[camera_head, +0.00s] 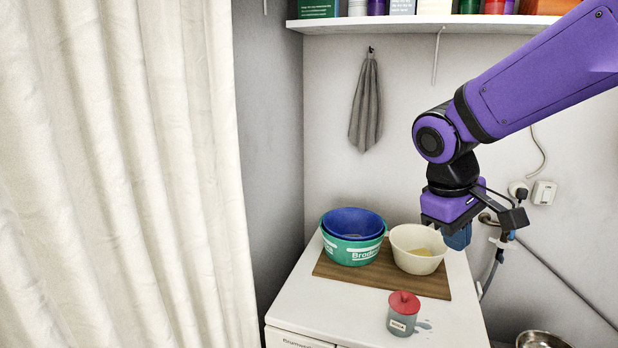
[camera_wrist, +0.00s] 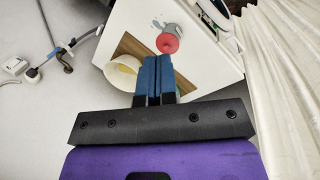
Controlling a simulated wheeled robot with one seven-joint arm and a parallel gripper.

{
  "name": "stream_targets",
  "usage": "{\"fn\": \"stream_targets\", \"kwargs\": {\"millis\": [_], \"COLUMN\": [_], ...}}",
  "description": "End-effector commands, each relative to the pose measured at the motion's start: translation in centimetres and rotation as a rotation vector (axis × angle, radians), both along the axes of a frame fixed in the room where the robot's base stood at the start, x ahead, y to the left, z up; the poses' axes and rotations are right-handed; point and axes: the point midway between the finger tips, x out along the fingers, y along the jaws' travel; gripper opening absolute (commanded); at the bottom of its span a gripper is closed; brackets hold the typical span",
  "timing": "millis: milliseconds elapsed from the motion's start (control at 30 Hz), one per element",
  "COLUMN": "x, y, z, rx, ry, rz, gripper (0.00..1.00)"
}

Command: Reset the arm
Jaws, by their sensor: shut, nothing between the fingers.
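My purple arm reaches in from the right in the head view. My gripper (camera_head: 457,238) hangs pointing down, above and to the right of the cream bowl, clear of the white top. In the wrist view my gripper's blue fingers (camera_wrist: 158,62) are pressed together with nothing between them. The red-lidded grey jar (camera_head: 402,314) stands on the white top in front of the board; its red lid also shows in the wrist view (camera_wrist: 168,43), just past the fingertips in the picture.
A blue bowl (camera_head: 353,222) sits in a green tub (camera_head: 352,252) beside the cream bowl (camera_head: 417,250) on a wooden board (camera_head: 380,280). A shelf (camera_head: 420,24) with containers is above. A grey cloth (camera_head: 366,103) hangs on the wall. A curtain (camera_head: 120,180) fills the left; a hose (camera_head: 490,278) runs right.

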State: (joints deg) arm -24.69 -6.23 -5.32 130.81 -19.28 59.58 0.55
Motion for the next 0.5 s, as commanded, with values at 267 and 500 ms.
{"fn": "stream_targets", "kwargs": {"millis": [267,500], "x": [-5.3,-10.0], "y": [-3.8,-5.7], "z": [3.9,6.0], "rx": [0.171,0.292], "ry": [-0.156,-0.303], "rz": [-0.173,-0.308], "gripper": [0.0,0.0]}}
